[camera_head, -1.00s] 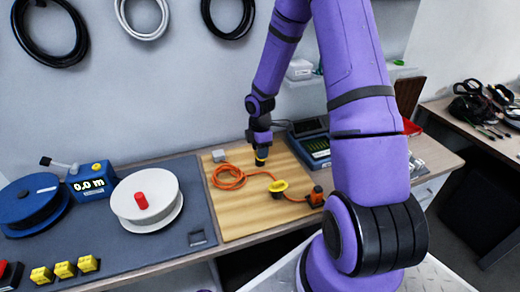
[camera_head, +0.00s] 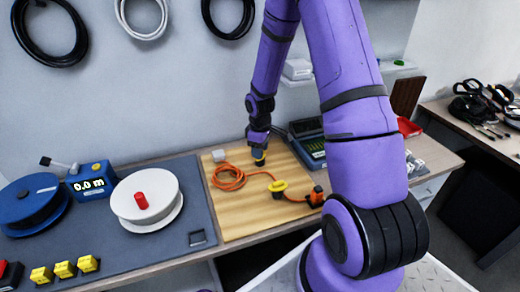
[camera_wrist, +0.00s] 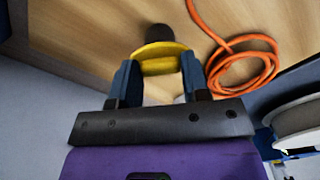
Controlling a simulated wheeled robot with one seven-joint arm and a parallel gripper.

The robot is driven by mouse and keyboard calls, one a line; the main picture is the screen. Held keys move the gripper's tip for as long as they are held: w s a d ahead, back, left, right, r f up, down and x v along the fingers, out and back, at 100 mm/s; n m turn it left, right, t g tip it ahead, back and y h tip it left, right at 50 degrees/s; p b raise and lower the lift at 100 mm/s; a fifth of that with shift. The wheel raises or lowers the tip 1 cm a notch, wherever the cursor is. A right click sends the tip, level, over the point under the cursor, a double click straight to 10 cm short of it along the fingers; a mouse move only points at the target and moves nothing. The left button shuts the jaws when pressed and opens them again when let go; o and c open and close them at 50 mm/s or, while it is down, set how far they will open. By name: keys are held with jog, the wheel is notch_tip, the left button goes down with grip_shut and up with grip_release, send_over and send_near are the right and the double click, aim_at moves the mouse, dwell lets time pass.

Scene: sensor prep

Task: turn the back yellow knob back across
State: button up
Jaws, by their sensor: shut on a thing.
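The back yellow knob (camera_head: 260,163) is at the back of the wooden board (camera_head: 236,225), mostly hidden under my gripper (camera_head: 259,156). In the wrist view, the yellow knob (camera_wrist: 158,51) sits between the two blue fingers of my gripper (camera_wrist: 160,78), which is shut on it. A dark round part shows just beyond the knob. A second, front yellow knob (camera_head: 278,187) stands nearer on the board, apart from my gripper.
An orange cable (camera_head: 228,178) lies coiled left of the back knob; it shows close by in the wrist view (camera_wrist: 240,60). An orange-and-black connector (camera_head: 316,197) is at the board's right edge. A white reel (camera_head: 146,196) stands left, and a dark case (camera_head: 308,145) behind right.

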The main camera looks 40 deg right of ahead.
jog(key=m, duration=0.5)
jog(key=shift+m, duration=2.4)
jog(key=o, duration=0.9)
notch_tip(320, 180, up, 11)
jog(key=shift+f, duration=0.1)
